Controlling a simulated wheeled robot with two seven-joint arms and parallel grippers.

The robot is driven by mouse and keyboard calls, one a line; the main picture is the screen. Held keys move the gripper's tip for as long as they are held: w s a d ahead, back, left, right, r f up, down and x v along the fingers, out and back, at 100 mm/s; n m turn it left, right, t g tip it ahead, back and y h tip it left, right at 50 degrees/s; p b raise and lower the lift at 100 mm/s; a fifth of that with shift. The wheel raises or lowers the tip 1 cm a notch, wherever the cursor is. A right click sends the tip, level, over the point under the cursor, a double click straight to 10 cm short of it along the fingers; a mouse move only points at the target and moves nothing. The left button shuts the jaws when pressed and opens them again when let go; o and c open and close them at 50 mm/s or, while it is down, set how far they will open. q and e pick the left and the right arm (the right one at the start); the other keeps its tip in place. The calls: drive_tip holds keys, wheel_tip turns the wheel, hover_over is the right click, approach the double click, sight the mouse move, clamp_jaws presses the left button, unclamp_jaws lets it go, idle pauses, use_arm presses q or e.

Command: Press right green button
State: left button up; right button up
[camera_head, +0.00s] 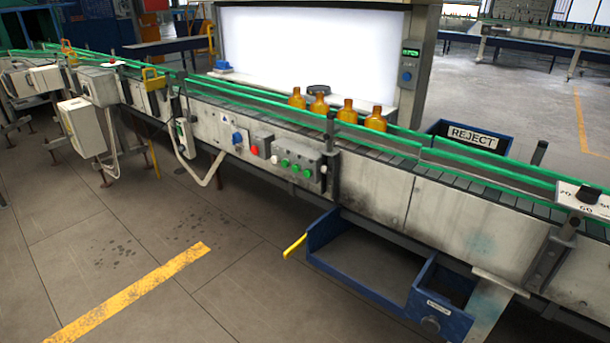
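A grey control box (298,160) is fixed to the near side of the conveyor, around the middle of the view. A row of small green buttons shows on its front. The right green button (307,173) is the rightmost of these, with another green button (295,168) to its left. A pale knob (274,160) is at the box's left end. Nothing covers the buttons. Neither of my grippers is in view.
Left of the box are a red button (254,149) and a blue knob (237,137). Several amber bottles stand on the conveyor behind. A blue open tray (325,262) with a yellow handle (294,246) juts out below right. The floor at front left is clear.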

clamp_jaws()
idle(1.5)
